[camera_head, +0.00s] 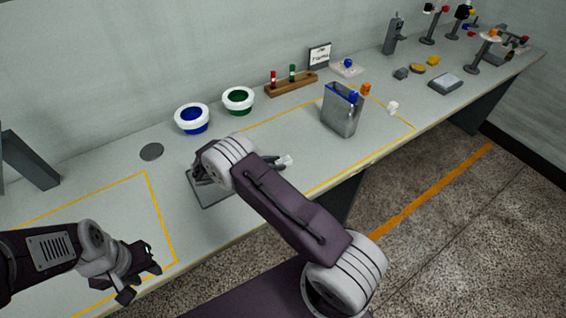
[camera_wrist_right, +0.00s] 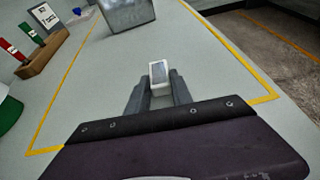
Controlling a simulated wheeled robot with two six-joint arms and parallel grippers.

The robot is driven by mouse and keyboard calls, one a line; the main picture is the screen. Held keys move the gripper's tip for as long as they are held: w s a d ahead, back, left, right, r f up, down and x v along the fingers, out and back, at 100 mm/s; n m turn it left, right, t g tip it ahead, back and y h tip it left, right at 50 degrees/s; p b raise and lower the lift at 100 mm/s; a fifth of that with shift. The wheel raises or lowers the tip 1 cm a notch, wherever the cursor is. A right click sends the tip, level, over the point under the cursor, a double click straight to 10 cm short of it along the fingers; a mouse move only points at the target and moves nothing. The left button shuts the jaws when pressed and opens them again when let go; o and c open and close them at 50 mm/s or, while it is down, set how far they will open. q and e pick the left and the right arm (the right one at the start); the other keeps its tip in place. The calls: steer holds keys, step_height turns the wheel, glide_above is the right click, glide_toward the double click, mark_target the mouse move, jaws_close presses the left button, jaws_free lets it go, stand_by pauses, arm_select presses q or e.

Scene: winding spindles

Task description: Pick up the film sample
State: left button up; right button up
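A small white block with a grey face, which looks like the film sample (camera_wrist_right: 159,74), sits between the fingertips of my right gripper (camera_wrist_right: 159,86). The fingers touch its sides, so the gripper appears shut on it. In the head view a small white piece (camera_head: 285,160) shows just past my right forearm, which hides most of that gripper. Whether the sample touches the table cannot be told. My left gripper (camera_head: 141,282) is open and empty above the near left of the table.
A metal container (camera_head: 342,118) stands ahead of my right gripper. Blue (camera_head: 193,127) and green (camera_head: 238,107) white-rimmed bowls and a wooden rack (camera_head: 291,89) stand along the back. Several small items crowd the far right end.

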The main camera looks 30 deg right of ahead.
jaws_close()
steer(key=shift+r, duration=0.3)
steer(key=r, duration=0.4)
steer(key=shift+s+d+r, duration=0.1)
steer(key=shift+s+d, duration=0.2)
steer(key=s+d+r, duration=0.6)
steer(key=s+d, duration=0.1)
steer(key=s, duration=0.1)
steer(key=shift+s, duration=0.15)
